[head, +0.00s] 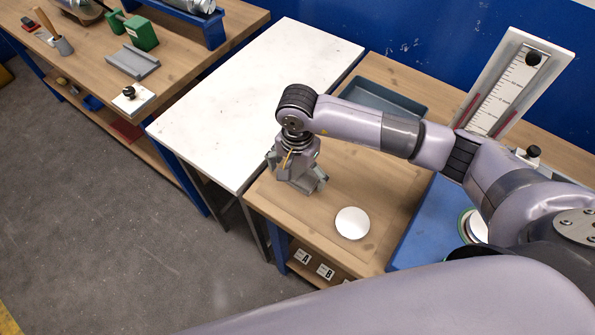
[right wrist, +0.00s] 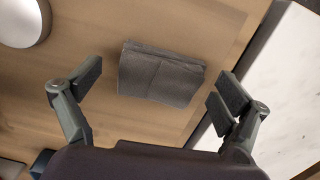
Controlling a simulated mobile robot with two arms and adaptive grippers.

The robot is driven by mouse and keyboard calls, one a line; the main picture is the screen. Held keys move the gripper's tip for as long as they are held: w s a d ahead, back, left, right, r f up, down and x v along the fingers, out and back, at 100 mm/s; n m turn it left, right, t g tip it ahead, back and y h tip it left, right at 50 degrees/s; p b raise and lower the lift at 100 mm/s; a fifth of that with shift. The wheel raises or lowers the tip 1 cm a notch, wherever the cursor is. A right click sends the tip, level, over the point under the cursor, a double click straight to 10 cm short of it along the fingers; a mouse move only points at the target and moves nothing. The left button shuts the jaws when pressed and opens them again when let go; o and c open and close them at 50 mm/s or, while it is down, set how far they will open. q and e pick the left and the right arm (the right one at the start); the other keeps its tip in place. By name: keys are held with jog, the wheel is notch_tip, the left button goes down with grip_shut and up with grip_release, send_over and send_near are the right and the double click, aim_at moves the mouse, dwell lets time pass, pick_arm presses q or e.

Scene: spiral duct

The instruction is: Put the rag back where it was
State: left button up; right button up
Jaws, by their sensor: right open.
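The rag (right wrist: 160,74) is dark grey and folded into a flat rectangle. In the right wrist view it lies on the wooden bench top, between my spread fingers and apart from both. My right gripper (right wrist: 160,86) is open and empty above the bench. In the head view my right gripper (head: 298,180) points down near the bench's left edge, and the rag cannot be made out beneath it. My left gripper is not in view.
A white round disc (head: 352,223) lies on the bench near the right gripper. A grey tray (head: 383,104) and a tall scale board (head: 510,85) stand behind it. A bare white table (head: 250,90) adjoins on the left. A blue mat (head: 425,225) lies at the right.

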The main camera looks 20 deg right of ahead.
aim_at(297, 177)
notch_tip(297, 177, up, 12)
jog(key=b, duration=0.4)
jog(key=shift+f, duration=0.15)
jog(key=shift+f, duration=0.1)
